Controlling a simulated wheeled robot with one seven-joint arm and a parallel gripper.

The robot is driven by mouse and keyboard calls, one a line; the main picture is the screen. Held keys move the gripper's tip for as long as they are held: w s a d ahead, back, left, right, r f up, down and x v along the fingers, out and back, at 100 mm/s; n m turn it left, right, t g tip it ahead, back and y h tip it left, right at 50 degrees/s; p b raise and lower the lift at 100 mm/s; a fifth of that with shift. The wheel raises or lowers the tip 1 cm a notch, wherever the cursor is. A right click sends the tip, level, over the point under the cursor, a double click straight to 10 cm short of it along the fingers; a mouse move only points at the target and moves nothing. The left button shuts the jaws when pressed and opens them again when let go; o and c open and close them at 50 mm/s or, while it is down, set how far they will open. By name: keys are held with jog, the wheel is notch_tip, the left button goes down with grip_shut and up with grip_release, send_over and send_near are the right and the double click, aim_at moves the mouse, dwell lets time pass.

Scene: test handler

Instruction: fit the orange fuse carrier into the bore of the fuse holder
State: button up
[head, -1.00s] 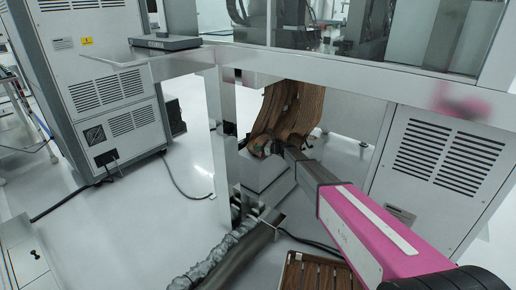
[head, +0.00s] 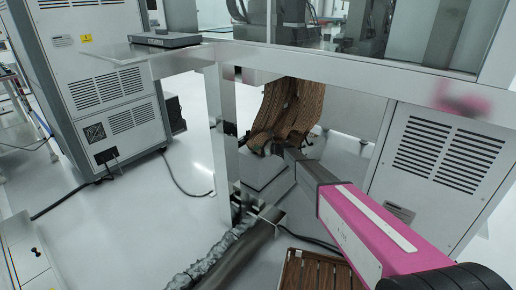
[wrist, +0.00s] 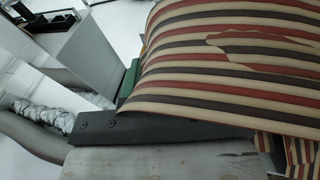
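I cannot make out an orange fuse carrier or the bore of a fuse holder in either view. In the head view my gripper (head: 290,156) is at the end of my pink and grey arm, low under the bench frame. Its tip is beside the lower part of a brown striped ribbon bundle (head: 287,112); I cannot tell whether they touch. In the wrist view a cream, red and dark striped sheet (wrist: 230,70) fills much of the picture and hides what lies behind it. The fingers' opening and anything between them cannot be made out.
A bench frame (head: 350,63) spans above my arm, with an upright post (head: 222,130) at left. A vented cabinet (head: 440,165) stands at right. A grey box (head: 268,178) is below the ribbon. A brown slatted crate (head: 312,272) and hoses (head: 235,255) lie in front.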

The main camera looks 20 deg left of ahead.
jog(key=o, duration=0.4)
jog(key=shift+f, duration=0.1)
jog(key=shift+d, duration=0.1)
jog(key=shift+s+d+r, duration=0.2)
jog(key=shift+d+r, duration=0.1)
jog(key=shift+d, duration=1.45)
jog(key=shift+s+d+r, duration=0.25)
jog(key=shift+d, duration=1.45)
jog(key=shift+s+d+r, duration=0.2)
jog(key=shift+d+r, duration=0.1)
jog(key=shift+d, duration=1.45)
